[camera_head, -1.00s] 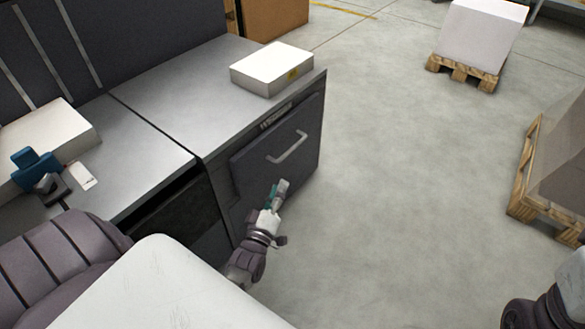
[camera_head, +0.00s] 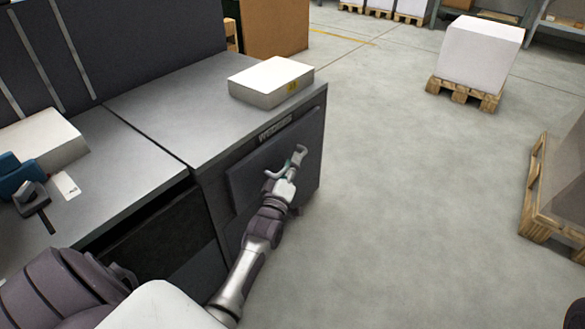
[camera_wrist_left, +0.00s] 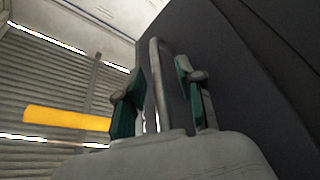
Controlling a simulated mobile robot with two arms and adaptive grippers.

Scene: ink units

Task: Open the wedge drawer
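The wedge drawer (camera_head: 243,186) is a dark grey front panel in the cabinet, under a label plate (camera_head: 275,129). In the left wrist view the handle (camera_wrist_left: 157,80) stands between the two green-padded fingers of my left gripper (camera_wrist_left: 160,95). The fingers are apart, one on each side of the bar, with gaps showing. My right gripper is out of view.
A white box (camera_head: 270,82) lies on the grey worktop (camera_head: 150,105) above the drawer. A dark open recess (camera_head: 160,235) is left of the drawer. The floor right of the cabinet is clear up to the loaded pallets (camera_head: 465,92).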

